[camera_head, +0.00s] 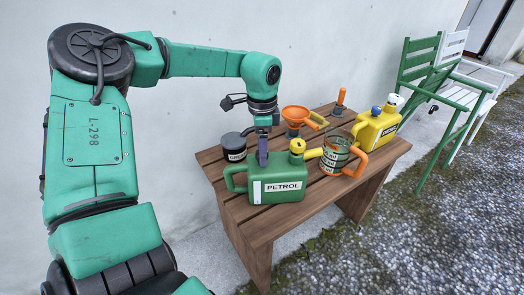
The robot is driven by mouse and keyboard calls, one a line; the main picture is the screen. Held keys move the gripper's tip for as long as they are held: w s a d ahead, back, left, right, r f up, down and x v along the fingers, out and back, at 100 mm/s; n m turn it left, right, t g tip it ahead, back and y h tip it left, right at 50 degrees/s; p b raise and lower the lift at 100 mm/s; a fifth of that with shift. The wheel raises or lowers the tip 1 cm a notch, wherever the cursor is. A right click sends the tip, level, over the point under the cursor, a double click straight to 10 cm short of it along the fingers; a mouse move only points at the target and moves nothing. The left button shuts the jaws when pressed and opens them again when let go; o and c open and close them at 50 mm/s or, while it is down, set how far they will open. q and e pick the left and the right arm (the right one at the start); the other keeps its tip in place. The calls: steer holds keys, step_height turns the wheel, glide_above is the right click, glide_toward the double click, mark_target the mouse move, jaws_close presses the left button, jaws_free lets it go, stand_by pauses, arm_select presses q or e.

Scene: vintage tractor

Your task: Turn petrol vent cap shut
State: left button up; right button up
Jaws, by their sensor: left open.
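The green petrol can (245,186), labelled PETROL, stands upright on the wooden bench, its handle to the left. A yellow cap and spout (298,147) sit on its top right. My left gripper (262,160) points straight down over the top of the can, left of the yellow spout. Its fingers are at or just above the can's top; I cannot tell whether they touch it. The gripper is open. The vent cap cannot be made out; the fingers cover that part of the can's top. My right gripper is not in view.
On the wooden bench (232,214) stand a dark lidded tin (233,147), an orange funnel (296,114), a measuring jug (334,157) with orange handle close right of the can, an orange-handled tool (341,97) and a yellow can (374,130). A wall runs behind.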

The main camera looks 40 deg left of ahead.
arm_select(q)
steer(key=shift+f, duration=0.25)
jaws_close()
